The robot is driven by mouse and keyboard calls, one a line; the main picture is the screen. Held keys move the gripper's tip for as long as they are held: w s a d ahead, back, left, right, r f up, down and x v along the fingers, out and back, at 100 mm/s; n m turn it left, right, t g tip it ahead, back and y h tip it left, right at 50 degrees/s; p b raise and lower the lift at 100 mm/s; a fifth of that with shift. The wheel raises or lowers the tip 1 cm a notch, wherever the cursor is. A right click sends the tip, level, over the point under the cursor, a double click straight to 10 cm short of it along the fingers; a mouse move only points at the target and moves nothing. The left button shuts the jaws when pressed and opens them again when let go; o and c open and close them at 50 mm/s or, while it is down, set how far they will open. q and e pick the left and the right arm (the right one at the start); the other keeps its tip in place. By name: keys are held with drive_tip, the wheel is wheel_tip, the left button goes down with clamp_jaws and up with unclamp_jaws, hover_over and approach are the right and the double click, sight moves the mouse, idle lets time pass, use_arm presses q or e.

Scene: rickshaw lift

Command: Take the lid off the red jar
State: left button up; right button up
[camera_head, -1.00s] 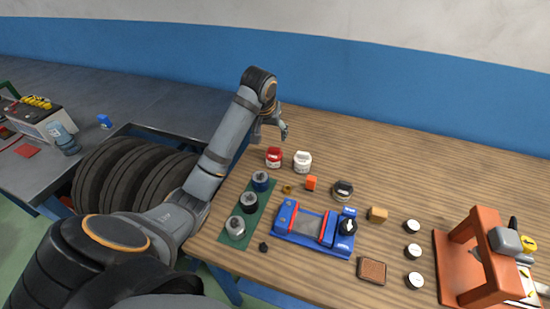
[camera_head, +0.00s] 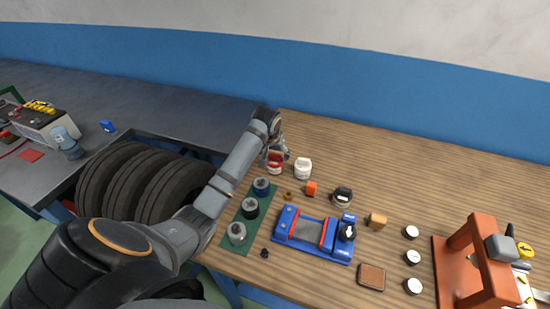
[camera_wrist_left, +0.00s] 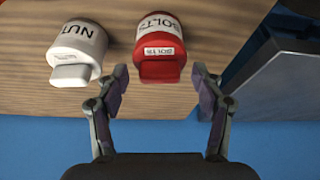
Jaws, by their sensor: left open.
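The red jar (camera_head: 275,168), labelled BOLTS, stands near the back left of the wooden bench. It also shows in the left wrist view (camera_wrist_left: 160,30), where a narrower red part with a white BOLTS label, seemingly the lid's grip (camera_wrist_left: 160,71), faces my gripper. My left gripper (camera_wrist_left: 161,74) is open and empty. In the wrist view, one fingertip is on each side of this red part, with gaps. In the head view my left gripper (camera_head: 275,152) is at the jar's top and partly hides it. My right gripper is not in view.
A white NUTS jar (camera_head: 303,168) stands close to the right of the red jar; it also shows in the wrist view (camera_wrist_left: 76,48). The back right bench is clear.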

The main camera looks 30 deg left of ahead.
use_arm(q)
drive_tip(key=c, duration=1)
drive_tip(key=shift+r, duration=0.1)
drive_tip(key=shift+c, duration=0.2)
